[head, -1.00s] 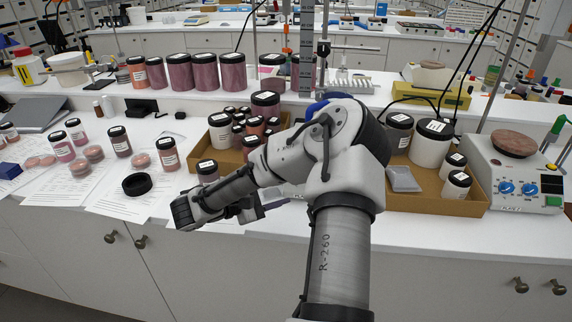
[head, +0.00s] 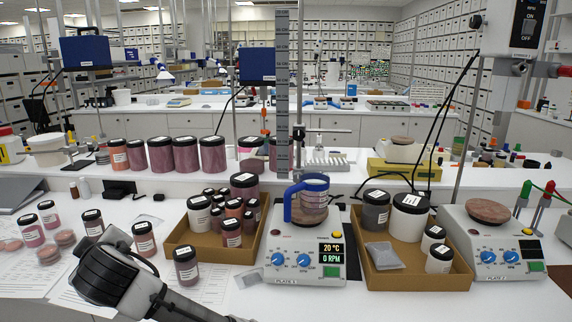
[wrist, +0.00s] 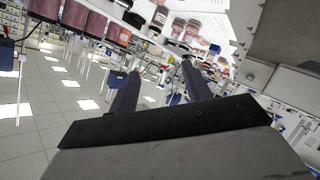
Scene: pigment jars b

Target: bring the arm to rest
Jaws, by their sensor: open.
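My gripper (wrist: 161,68) shows in the wrist view with its two dark fingers apart and nothing between them. The wrist view is strongly tilted, with floor tiles at the left and jars on a white bench beyond the fingertips. In the head view my arm (head: 112,276) is folded low at the bottom left, in front of the bench. The gripper itself does not show in the head view.
A cardboard tray of jars (head: 198,253) and another tray (head: 415,280) flank a hot plate (head: 304,272) bearing a blue-handled jug (head: 313,197). A second hot plate (head: 500,262) stands at right. Loose jars (head: 144,239) and papers lie at left, near my arm.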

